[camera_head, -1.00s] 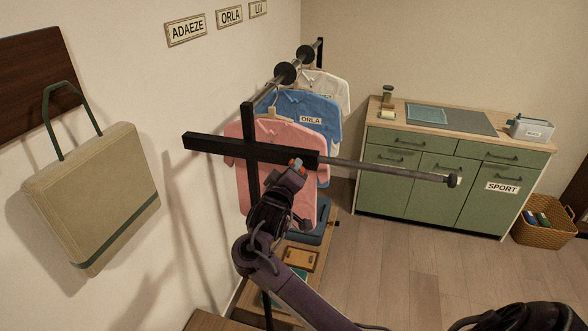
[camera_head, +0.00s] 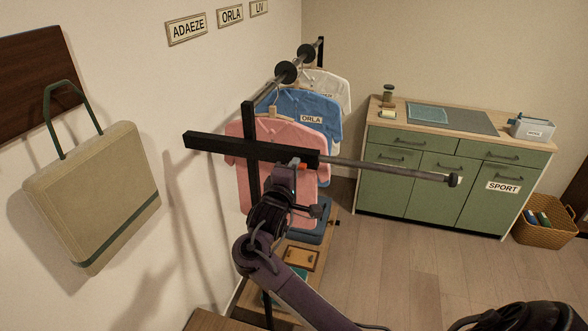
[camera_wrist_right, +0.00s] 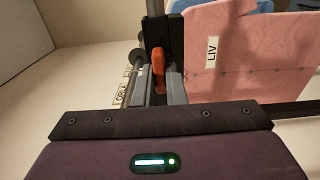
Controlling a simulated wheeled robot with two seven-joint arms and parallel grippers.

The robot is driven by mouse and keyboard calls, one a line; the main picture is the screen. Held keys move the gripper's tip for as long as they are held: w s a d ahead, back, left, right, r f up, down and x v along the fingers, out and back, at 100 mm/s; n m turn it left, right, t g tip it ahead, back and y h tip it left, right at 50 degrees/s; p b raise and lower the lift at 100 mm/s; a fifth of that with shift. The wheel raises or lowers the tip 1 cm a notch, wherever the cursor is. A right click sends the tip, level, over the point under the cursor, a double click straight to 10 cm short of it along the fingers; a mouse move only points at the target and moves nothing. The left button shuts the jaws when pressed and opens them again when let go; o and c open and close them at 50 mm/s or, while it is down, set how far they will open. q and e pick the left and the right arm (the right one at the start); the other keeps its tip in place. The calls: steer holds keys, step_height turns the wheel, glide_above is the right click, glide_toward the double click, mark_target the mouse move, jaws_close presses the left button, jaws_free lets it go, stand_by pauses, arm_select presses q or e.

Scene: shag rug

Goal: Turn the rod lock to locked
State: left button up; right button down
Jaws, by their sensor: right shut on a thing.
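The rod lock is a small orange lever (camera_head: 302,167) on the black cross-shaped rack end (camera_head: 225,146), beside the base of the grey rod (camera_head: 390,171). In the right wrist view the orange lever (camera_wrist_right: 158,62) stands upright between my finger pads, against a black block. My right gripper (camera_head: 296,169) is shut on the lever, and its fingers also show in the right wrist view (camera_wrist_right: 160,88). The gripper partly hides the lever in the head view. I cannot read any lock marking. My left gripper is not in view.
Pink (camera_head: 247,165), blue and white shirts hang on the rail behind the rack end. A beige bag (camera_head: 95,195) hangs on the left wall. A green cabinet (camera_head: 440,185) and a wicker basket (camera_head: 545,233) stand at right. The wooden floor between is clear.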

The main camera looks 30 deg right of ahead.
steer(key=shift+f, duration=0.1)
stand_by(0.3)
steer(key=c, duration=1.5)
jaws_free()
steer(key=shift+a, duration=0.1)
steer(key=b+v, duration=0.2)
steer(key=v, duration=0.5)
steer(key=shift+s+a+b, duration=0.25)
steer(key=shift+s+b, duration=0.05)
steer(key=shift+b, duration=0.1)
